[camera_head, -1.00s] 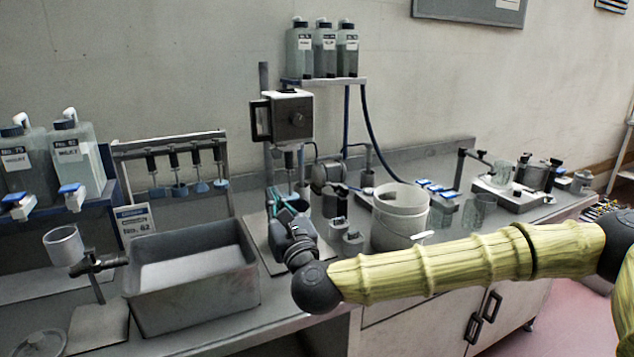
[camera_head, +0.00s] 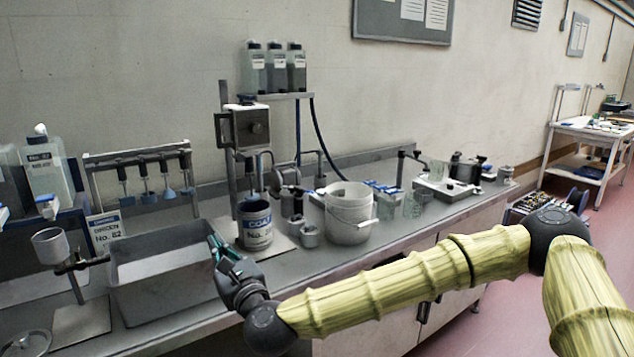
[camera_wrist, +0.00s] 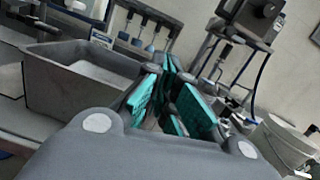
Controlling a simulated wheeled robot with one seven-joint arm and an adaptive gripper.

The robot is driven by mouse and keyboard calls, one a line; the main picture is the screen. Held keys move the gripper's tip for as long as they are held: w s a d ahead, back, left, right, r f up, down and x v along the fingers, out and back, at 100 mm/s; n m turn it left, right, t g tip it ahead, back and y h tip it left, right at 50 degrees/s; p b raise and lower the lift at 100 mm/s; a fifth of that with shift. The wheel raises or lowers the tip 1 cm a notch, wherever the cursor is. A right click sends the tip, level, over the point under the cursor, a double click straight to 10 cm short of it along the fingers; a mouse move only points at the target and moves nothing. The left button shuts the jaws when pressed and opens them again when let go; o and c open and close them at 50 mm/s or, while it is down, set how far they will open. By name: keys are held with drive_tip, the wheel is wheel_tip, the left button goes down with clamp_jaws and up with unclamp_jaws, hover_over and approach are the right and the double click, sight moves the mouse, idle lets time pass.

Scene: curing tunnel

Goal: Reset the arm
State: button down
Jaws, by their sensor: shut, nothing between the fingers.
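My gripper (camera_head: 222,252) is shut and empty, with teal finger pads. In the head view it is in front of the bench, between the grey basin and the labelled can, at the end of my yellow-sleeved arm. In the wrist view its teal fingers (camera_wrist: 172,100) point away toward the back of the bench, and the basin is to their left. I cannot tell from the head view whether the fingertips touch the basin's right wall.
The grey basin (camera_head: 165,302), labelled can (camera_head: 256,226) and white bucket (camera_head: 349,228) stand close to my gripper. A tool rack (camera_head: 140,157) and a mixer stand (camera_head: 245,130) rise behind. Open pink floor (camera_head: 480,325) lies right of the bench.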

drive_tip(key=s+f+n+g+h+p, duration=0.1)
drive_tip(key=s+f+n+g, duration=0.3)
drive_tip(key=f, duration=0.7)
drive_tip(key=s+f+n+g, duration=0.2)
drive_tip(key=s+f+n, duration=0.35)
drive_tip(key=f, duration=0.55)
drive_tip(key=s+d+f+n+g+h+p, duration=0.1)
drive_tip(key=s+d+f+n+g, duration=0.15)
drive_tip(key=s+d+f, duration=0.35)
drive_tip(key=s+d+f+n+g+h, duration=0.1)
drive_tip(key=s+d+f+n, duration=0.15)
drive_tip(key=f, duration=0.65)
drive_tip(key=s+d+f+n+g+h+p, duration=0.1)
drive_tip(key=s+d+f+n+g+h, duration=0.15)
drive_tip(key=s+d+f, duration=0.35)
drive_tip(key=s+d+f+n+g+h, duration=0.1)
drive_tip(key=s+d+f+n, duration=0.3)
drive_tip(key=d, duration=0.4)
drive_tip(key=s+d+n+g+h, duration=0.1)
drive_tip(key=s+d+n, duration=0.1)
drive_tip(key=d, duration=0.5)
drive_tip(key=s+d+f+n+h+p, duration=0.1)
drive_tip(key=s+d+h, duration=0.1)
drive_tip(key=s+d, duration=0.3)
drive_tip(key=s+d+f+n+g+h, duration=0.1)
drive_tip(key=s+d, duration=0.3)
drive_tip(key=d, duration=0.4)
drive_tip(key=shift+s+d+n+g+h, duration=0.15)
drive_tip(key=shift+d+n+g+h, duration=0.2)
drive_tip(key=shift+n+h, duration=0.4)
